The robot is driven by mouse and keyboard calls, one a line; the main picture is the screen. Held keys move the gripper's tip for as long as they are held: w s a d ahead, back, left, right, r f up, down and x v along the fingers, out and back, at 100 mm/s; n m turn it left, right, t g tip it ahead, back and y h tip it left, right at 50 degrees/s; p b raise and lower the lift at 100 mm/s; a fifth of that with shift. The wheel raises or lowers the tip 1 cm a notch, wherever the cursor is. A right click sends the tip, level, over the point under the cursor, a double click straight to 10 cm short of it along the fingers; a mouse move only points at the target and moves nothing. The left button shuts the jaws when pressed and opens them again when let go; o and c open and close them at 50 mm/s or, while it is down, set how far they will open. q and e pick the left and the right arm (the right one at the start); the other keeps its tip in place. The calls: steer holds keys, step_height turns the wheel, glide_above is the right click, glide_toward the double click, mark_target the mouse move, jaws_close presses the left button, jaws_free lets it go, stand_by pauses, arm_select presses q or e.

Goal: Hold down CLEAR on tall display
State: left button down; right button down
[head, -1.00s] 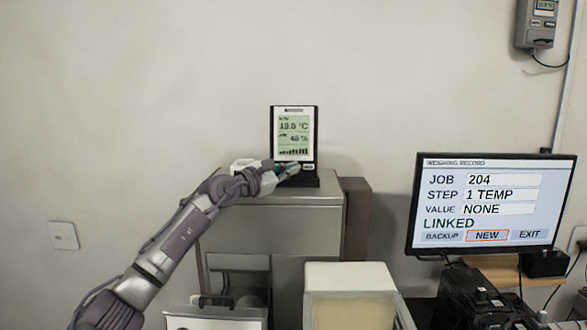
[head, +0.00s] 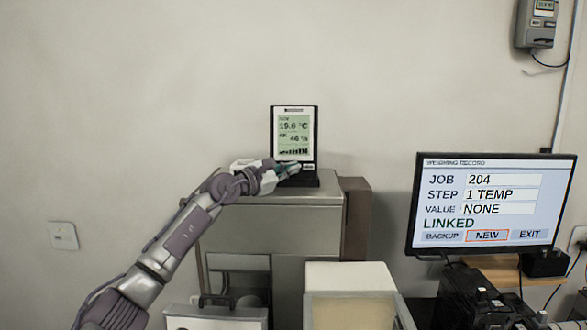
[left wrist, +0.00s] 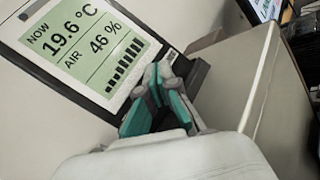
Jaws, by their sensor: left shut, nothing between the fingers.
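The tall display (head: 295,134) stands upright on a grey cabinet and reads 19.6 °C and 46 %. It also shows tilted in the left wrist view (left wrist: 85,55), with NOW 19.6 °C, AIR 46 % and a row of bars. My left gripper (head: 293,168) is shut and empty, its fingertips at the lower front of the display. In the left wrist view the teal-padded fingers (left wrist: 160,85) overlap the display's lower edge. The fingers hide the lower edge there, so the CLEAR key cannot be read and contact cannot be told. My right gripper is not in view.
The grey cabinet (head: 290,221) carries the display. A monitor (head: 490,205) at the right shows JOB 204, STEP 1 TEMP, VALUE NONE and LINKED. A wall unit (head: 536,25) hangs at the upper right. A pale box (head: 350,277) stands in front of the cabinet.

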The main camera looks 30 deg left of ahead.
arm_select(q)
steer(key=shift+w+a+f, duration=0.1)
steer(key=shift+w+a, duration=0.1)
steer(key=shift+w, duration=0.1)
stand_by(4.0)
steer(key=shift+s, duration=0.1)
steer(key=shift+s+d+f, duration=0.15)
steer(key=shift+s+d, duration=0.05)
steer(key=shift+s, duration=0.15)
steer(key=shift+s+d, duration=0.15)
steer(key=s, duration=0.1)
steer(key=s+d, duration=0.1)
steer(key=s+d+r, duration=0.1)
steer(key=s, duration=0.1)
steer(key=shift+d+p, duration=0.25)
steer(key=shift+p, duration=0.15)
stand_by(0.6)
